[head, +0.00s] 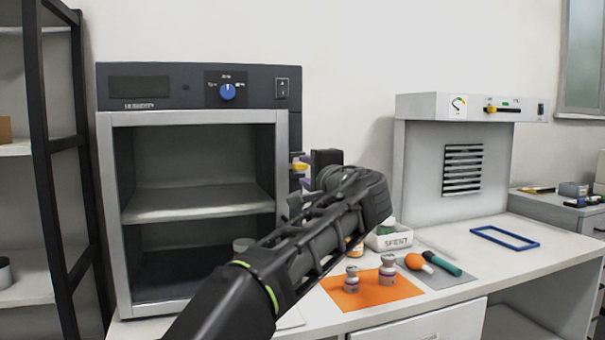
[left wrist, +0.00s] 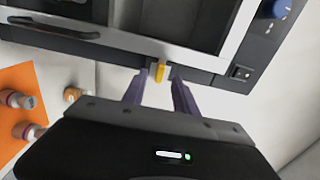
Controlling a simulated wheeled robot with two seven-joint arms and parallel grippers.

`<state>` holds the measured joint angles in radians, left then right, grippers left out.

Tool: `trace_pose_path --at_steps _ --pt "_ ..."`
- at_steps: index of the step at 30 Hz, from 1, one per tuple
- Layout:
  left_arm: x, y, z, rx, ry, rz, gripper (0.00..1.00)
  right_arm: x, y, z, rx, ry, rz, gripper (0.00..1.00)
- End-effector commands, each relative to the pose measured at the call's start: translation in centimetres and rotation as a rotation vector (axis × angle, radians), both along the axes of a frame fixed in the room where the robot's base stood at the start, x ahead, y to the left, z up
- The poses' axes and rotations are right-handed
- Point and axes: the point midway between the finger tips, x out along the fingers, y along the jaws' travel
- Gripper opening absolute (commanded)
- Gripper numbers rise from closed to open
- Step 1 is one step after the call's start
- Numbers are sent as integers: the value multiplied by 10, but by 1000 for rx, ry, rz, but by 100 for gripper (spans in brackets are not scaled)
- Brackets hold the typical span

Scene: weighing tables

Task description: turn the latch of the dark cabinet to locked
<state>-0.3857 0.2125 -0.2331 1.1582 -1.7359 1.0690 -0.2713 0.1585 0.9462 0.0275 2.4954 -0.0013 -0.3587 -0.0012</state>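The dark cabinet (head: 130,215) stands at the left of the counter, with a pale front frame and a blue dial (head: 228,92) on its top panel. Its small yellow latch (head: 299,167) sits at the right edge and also shows in the left wrist view (left wrist: 160,72), where it sticks out from the cabinet's edge. My left gripper (head: 302,170) reaches in from below; its purple fingers (left wrist: 158,90) are apart, one on each side of the latch. I cannot tell whether they touch it. The latch's marking is not readable. My right gripper is out of view.
Two small vials (head: 388,272) stand on an orange mat (head: 375,302). A white bin (head: 389,238) marked SPENT, a grey mat (head: 462,279) with an orange-bulbed tool, and a grey vented unit (head: 420,180) are to the right. A dark shelf rack (head: 50,170) stands at the far left.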

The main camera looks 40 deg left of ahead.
Motion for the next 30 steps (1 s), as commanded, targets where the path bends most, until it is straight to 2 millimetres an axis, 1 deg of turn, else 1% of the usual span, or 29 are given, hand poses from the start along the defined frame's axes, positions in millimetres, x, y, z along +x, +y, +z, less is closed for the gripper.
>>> trace_pose_path --at_steps 1,3,7,11,26,29,30 --pt "-5 -8 -1 -2 -2 -3 35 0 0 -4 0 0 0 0" --pt "-11 -17 -1 -1 -1 -3 35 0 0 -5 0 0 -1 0" --pt "-18 -27 -1 -1 -1 -1 35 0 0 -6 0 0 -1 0" --pt "-20 -29 0 0 0 0 35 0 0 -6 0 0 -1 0" --pt "-19 -29 0 -3 -6 -5 35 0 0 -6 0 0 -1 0" --pt "-10 -36 1 -12 -22 -52 35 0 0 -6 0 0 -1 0" --pt "-2 -43 -3 -30 -29 -91 35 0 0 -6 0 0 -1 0"
